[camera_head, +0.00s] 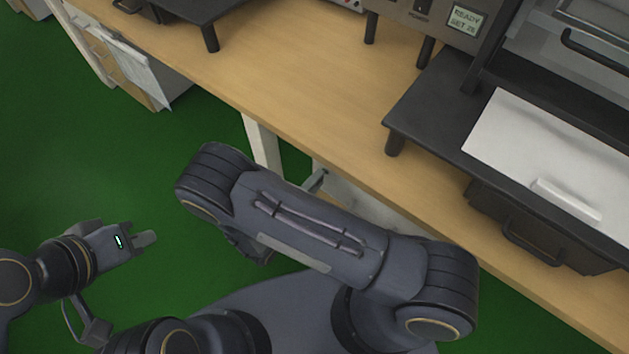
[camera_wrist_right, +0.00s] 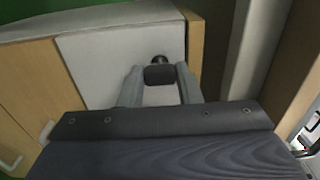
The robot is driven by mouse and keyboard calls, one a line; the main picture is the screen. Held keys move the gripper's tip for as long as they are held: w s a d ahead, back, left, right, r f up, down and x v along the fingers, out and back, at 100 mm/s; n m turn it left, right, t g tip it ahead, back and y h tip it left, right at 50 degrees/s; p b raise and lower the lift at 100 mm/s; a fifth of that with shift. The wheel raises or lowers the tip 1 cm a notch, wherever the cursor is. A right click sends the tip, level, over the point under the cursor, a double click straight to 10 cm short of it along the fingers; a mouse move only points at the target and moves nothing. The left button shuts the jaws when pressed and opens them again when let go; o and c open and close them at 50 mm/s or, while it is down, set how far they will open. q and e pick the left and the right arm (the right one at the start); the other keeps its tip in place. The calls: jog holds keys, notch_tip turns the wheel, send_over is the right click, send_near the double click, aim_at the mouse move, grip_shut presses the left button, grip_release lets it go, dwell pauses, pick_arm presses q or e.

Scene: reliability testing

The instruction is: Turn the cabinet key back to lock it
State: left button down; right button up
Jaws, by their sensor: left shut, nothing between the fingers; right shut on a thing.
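In the right wrist view, my right gripper (camera_wrist_right: 160,88) is shut on the dark key (camera_wrist_right: 159,75), whose head sits between the two grey fingers. Just beyond it, a small dark round lock (camera_wrist_right: 158,59) is set in the white face of the cabinet (camera_wrist_right: 95,50). The key's shaft is hidden, and I cannot tell its exact angle. In the head view, my right arm covers most of the cabinet and the key. My left gripper (camera_head: 149,238) is shut and empty over the green floor, away from the cabinet.
A wooden workbench (camera_head: 300,80) crosses the head view, carrying dark equipment on legs (camera_head: 430,110) and a white panel (camera_head: 540,165). Wooden fronts with pale handles (camera_wrist_right: 46,131) show at left in the wrist view. Green floor (camera_head: 110,150) is clear around my left gripper.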

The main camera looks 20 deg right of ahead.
dwell(0.4)
jog(key=o, duration=1)
jog(key=shift+a, duration=0.1)
jog(key=v, duration=0.7)
jog(key=shift+s+a, duration=0.25)
jog(key=shift+s, duration=0.05)
